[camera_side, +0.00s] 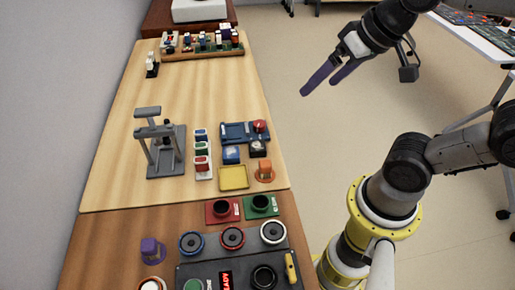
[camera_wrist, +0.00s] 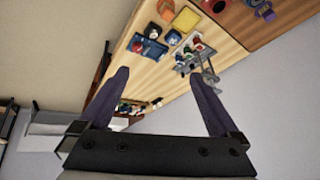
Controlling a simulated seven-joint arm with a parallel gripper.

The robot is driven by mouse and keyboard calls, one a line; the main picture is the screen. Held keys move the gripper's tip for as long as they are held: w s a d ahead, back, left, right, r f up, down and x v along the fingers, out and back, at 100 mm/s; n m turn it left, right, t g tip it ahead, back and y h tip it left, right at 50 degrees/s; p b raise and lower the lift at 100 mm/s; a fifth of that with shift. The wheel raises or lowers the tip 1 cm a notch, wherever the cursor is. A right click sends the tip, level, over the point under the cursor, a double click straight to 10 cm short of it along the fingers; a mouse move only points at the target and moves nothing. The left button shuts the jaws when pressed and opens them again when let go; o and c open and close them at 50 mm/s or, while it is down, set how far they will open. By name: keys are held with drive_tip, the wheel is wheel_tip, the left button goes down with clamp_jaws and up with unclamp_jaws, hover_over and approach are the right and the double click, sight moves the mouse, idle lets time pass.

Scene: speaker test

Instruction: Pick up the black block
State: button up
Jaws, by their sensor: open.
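The black block (camera_side: 258,149) sits on the light wooden table, right of a blue block (camera_side: 231,155) and just in front of a blue tray (camera_side: 236,133) in the side view. In the wrist view the black block (camera_wrist: 153,30) looks small and dark, near the top centre. My gripper (camera_side: 319,88) is open and empty, raised beyond the table's right edge, well away from the block. Its two purple fingers are spread apart in the wrist view (camera_wrist: 160,77), which looks at the table at a slant.
An orange piece (camera_side: 265,171) and a yellow tray (camera_side: 234,178) lie close in front of the black block. A red piece (camera_side: 259,126) is just behind it. A grey stand (camera_side: 164,150) rises at left, beside a rack of coloured switches (camera_side: 202,155). The table's far middle is clear.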

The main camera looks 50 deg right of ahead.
drive_tip(key=w+m+g, duration=0.1)
drive_tip(key=w+m, duration=0.2)
drive_tip(key=w, duration=0.5)
drive_tip(key=m+g, duration=0.3)
drive_tip(key=g, duration=0.2)
hover_over(258, 145)
drive_tip(key=f, duration=2.5)
drive_tip(key=shift+w+a, duration=0.1)
drive_tip(key=shift+w, duration=0.1)
drive_tip(key=shift+s+f, duration=0.15)
drive_tip(key=shift+f, duration=2.7)
drive_tip(key=c, duration=1.5)
drive_tip(key=shift+c, duration=0.2)
